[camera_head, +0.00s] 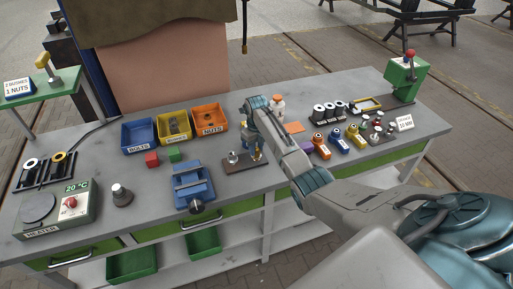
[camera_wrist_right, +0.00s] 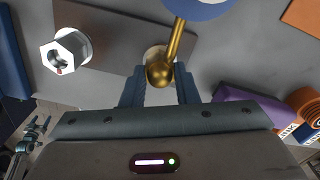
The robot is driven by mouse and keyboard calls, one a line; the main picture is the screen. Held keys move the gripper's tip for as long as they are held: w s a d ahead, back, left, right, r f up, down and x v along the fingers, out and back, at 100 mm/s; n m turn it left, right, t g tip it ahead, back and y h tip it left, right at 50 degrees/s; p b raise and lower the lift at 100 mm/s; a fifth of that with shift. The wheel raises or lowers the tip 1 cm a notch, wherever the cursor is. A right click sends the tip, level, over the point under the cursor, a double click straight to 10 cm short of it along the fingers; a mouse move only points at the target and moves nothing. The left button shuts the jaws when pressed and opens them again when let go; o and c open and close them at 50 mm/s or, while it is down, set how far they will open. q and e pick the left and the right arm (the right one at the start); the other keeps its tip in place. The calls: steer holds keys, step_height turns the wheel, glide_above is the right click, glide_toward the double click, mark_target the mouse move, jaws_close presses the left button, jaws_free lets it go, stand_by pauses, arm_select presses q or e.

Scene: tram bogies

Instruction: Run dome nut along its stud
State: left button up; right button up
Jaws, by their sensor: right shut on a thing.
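My right gripper (camera_head: 257,150) reaches down over a small dark plate (camera_head: 240,167) in the middle of the bench. In the right wrist view its two blue fingers (camera_wrist_right: 160,74) close on either side of a brass rounded piece (camera_wrist_right: 158,76), which looks like the dome nut. A brass rod runs up from it towards a blue-and-white round thing (camera_wrist_right: 198,6). The stud under the piece is hidden. A silver hex-based fitting (camera_wrist_right: 67,50) stands on the same plate, apart from the fingers; it also shows in the head view (camera_head: 233,157). My left gripper is out of view.
A blue vise (camera_head: 193,187) stands left of the plate. Blue, yellow and orange bins (camera_head: 210,118) are behind it. Purple, orange, yellow and blue holders (camera_head: 337,142) stand to the right. A heater (camera_head: 60,212) is at the left end.

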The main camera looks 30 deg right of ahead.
steer(key=shift+w+r+m, duration=0.2)
steer(key=shift+r+m, duration=0.15)
steer(key=shift+m, duration=0.05)
steer(key=shift+d, duration=0.1)
steer(key=o, duration=0.8)
steer(key=shift+o, duration=1)
steer(key=shift+s+f, duration=0.1)
steer(key=shift+f, duration=0.1)
step_height(320, 180, up, 11)
steer(key=b, duration=0.4)
